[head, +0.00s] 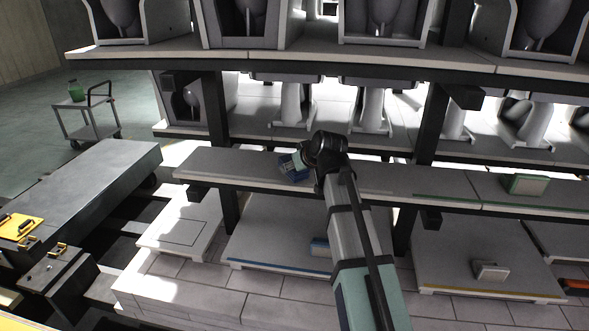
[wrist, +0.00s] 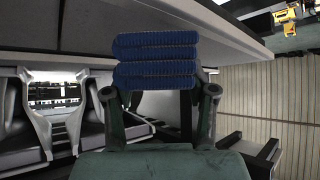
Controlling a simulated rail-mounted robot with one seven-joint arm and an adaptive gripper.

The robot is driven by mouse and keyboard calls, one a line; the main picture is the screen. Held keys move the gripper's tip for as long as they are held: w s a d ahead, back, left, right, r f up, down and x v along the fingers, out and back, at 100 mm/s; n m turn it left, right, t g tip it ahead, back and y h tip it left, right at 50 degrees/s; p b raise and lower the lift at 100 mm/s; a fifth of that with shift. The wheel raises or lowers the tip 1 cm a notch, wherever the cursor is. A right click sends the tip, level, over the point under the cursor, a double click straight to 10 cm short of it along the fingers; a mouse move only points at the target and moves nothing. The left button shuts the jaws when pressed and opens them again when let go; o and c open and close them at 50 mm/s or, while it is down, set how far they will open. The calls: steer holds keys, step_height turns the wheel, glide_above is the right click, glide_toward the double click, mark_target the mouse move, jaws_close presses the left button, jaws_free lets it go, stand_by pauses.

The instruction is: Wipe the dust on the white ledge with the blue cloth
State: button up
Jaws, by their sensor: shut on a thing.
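The blue cloth (head: 292,174) is a ribbed, folded pad over the left half of the pale grey-white middle ledge (head: 225,166). In the wrist view the blue cloth (wrist: 155,60) spans the space between the two fingers. My gripper (head: 297,162) is shut on it; in the wrist view my gripper (wrist: 158,92) has one finger at each side of the cloth. The ledge's slab (wrist: 235,28) shows close to the cloth there. I cannot tell whether cloth and ledge touch. No dust can be made out clearly on the ledge. My wrist hides part of the ledge.
Dark posts (head: 216,115) and an upper shelf (head: 160,58) with grey-white ware frame the ledge. A green-and-white block (head: 525,184) sits on the ledge at right. A small white block (head: 490,271) lies on a lower slab. A cart (head: 92,130) stands far left.

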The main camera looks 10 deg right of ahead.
steer(key=shift+r+p, duration=0.9)
steer(key=shift+r, duration=1)
